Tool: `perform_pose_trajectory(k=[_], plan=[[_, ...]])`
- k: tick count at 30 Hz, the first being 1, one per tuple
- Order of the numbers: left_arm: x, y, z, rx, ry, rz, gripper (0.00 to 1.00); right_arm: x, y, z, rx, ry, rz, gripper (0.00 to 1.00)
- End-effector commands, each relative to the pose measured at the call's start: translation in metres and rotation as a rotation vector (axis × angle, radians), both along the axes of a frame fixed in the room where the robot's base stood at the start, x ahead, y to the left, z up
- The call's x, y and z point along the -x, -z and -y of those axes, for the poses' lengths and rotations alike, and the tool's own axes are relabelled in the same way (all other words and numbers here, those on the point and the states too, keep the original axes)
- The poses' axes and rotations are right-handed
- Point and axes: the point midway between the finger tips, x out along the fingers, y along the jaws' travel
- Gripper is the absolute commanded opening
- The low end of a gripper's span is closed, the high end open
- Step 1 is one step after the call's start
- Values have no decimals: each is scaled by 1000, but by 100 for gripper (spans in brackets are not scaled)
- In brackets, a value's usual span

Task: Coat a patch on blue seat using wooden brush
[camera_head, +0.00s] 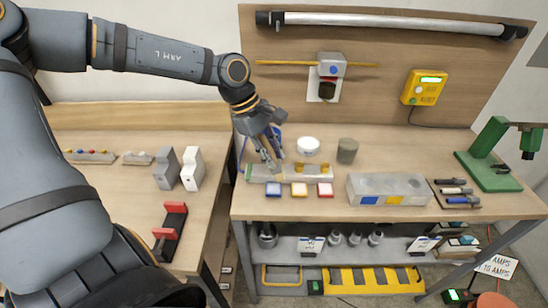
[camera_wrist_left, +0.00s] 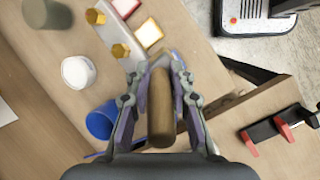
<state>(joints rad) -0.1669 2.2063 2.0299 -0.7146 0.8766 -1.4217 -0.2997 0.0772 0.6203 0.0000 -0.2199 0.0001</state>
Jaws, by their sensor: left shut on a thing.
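My left gripper (camera_head: 268,163) is shut on the wooden brush (camera_wrist_left: 160,115), whose brown handle shows between the fingers in the left wrist view. In the head view the brush is hard to make out against the fingers. The blue seat (camera_head: 272,190) is the left one of three coloured squares along the front of a grey block on the bench. The gripper is just above and behind it. The yellow seat (camera_head: 299,190) and red seat (camera_head: 325,190) are to its right. In the wrist view the brush's far end hides the blue seat's area; I cannot tell whether it touches. My right gripper is not in view.
A white tub (camera_head: 308,146), a grey cylinder (camera_head: 347,150) and a blue cup (camera_wrist_left: 102,122) stand behind the seats. A grey holed block (camera_head: 390,188) and a green stand (camera_head: 490,160) are to the right. A red-handled black piece (camera_head: 170,232) lies on the left table.

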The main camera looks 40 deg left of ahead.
Motion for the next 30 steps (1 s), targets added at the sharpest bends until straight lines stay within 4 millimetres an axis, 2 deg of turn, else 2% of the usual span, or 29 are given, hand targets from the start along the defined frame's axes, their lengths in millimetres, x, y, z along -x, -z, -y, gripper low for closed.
perform_pose_trajectory(k=[3,12,30], plan=[[0,-14,-1,0,-5,1,0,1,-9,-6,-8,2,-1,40],[2,-36,-3,2,-13,1,0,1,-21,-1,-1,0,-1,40],[2,-36,-3,1,-14,-1,0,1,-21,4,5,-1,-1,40]])
